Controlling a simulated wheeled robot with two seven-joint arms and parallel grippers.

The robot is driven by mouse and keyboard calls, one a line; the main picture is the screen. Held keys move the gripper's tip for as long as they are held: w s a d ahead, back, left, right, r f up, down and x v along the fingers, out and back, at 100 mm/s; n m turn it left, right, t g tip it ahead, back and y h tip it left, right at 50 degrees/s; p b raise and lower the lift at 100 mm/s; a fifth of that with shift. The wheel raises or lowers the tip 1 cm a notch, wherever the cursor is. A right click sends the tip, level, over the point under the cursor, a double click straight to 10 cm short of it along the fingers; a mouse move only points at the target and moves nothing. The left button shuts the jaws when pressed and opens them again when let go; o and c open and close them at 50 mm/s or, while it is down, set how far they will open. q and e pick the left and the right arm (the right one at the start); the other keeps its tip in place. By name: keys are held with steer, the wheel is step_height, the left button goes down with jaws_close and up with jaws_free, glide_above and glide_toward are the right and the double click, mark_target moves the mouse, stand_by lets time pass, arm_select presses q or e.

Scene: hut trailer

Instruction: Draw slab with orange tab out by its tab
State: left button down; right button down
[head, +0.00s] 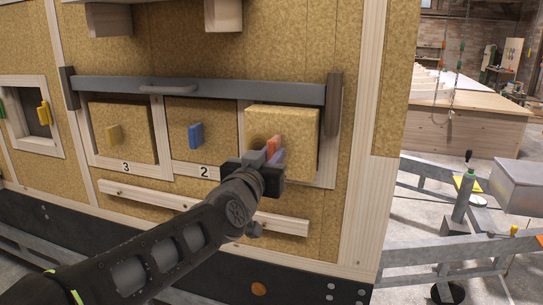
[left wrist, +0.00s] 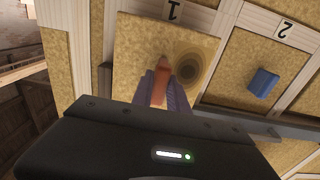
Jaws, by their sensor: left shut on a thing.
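The slab with the orange tab (head: 297,125) is the rightmost of the wall slabs in the head view and stands out a little from its frame. In the left wrist view the slab (left wrist: 140,50) shows below the number 1. My left gripper (head: 270,158) is at the slab's front, shut on the orange tab (head: 274,146). The tab (left wrist: 160,85) shows between the purplish fingers in the left wrist view. The gripper and wrist hide the slab's lower left part in the head view. My right gripper is not in view.
A grey bar (head: 200,90) with a handle runs across the slab tops. A wooden rail (head: 190,204) runs below.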

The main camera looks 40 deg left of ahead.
arm_select(q)
steer(key=shift+s, duration=0.1)
steer(key=shift+v, duration=2.95)
